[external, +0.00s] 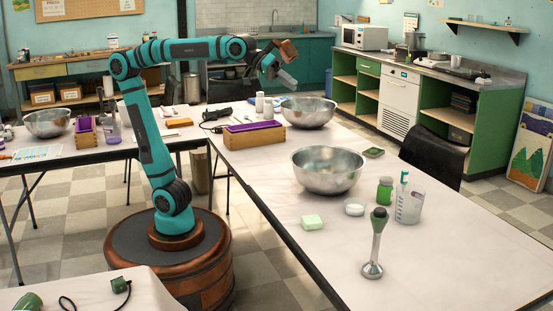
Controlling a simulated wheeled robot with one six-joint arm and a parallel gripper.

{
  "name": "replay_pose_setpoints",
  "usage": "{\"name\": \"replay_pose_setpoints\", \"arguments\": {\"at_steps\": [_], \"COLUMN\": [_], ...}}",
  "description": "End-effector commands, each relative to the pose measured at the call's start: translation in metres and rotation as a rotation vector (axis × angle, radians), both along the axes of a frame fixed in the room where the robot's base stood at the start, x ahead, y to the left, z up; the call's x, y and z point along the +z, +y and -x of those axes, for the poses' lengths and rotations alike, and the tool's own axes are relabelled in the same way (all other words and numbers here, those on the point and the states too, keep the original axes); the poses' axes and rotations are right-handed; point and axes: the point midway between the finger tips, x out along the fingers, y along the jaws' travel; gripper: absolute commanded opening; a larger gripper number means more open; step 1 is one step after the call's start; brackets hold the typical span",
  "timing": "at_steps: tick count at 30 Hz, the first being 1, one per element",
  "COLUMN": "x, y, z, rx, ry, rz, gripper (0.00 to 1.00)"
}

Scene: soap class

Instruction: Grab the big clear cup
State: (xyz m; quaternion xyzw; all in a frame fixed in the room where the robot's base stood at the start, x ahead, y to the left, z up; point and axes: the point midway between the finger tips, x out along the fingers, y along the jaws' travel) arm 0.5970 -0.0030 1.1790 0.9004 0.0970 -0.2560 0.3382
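A big clear cup (410,207) with a pale tint stands upright on the white table, right of the green jar. A toothbrush-like stick with a teal top (404,179) shows at its left side; I cannot tell whether it is inside the cup or behind it. My gripper (289,64) is raised at the end of the teal arm, over the far part of the table, well away from the cup. Its two finger ends, one brown and one grey, look spread apart, with nothing clearly held between them.
Metal bowls (328,171) (308,112) and a wooden box (254,135) stand farther back. The table's right front is clear.

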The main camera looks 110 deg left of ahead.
Motion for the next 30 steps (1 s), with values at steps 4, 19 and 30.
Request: {"name": "replay_pose_setpoints", "arguments": {"at_steps": [4,19,30], "x": [-0.003,-0.034,-0.081], "y": [-0.001,-0.003,-0.006], "z": [-0.044,-0.175,-0.264], "rx": [0.068,0.369,0.649], "ry": [0.087,0.361,0.540], "rz": [0.098,0.386,0.547], "gripper": [0.28,0.28,0.28]}}
